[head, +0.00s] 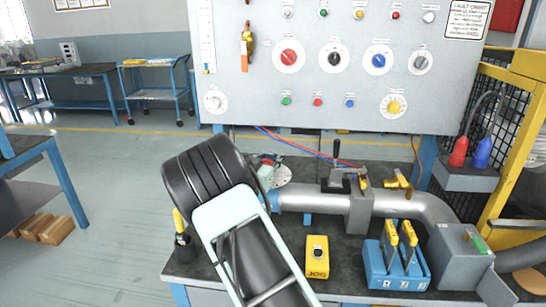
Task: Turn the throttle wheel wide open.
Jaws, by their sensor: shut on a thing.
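My arm's thick black joint (208,172) and pale link fill the middle foreground and cover the left end of the silver pipe (310,199). My gripper does not show; its fingers are hidden behind my arm. Just right of the joint, a dark curved edge (264,181) shows, perhaps part of the throttle wheel; I cannot tell. A small red piece (268,160) and a round grey plate (282,175) with small holes show beside it. The throttle wheel cannot be clearly made out, nor how far it is turned.
A clamp-like fitting (359,209) with a black lever sits on the pipe. A yellow JOG box (317,257) and a blue block (397,271) with yellow-handled tools stand at the bench front. A grey panel (340,112) with several knobs rises behind. A yellow-framed cage (520,100) bounds the right.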

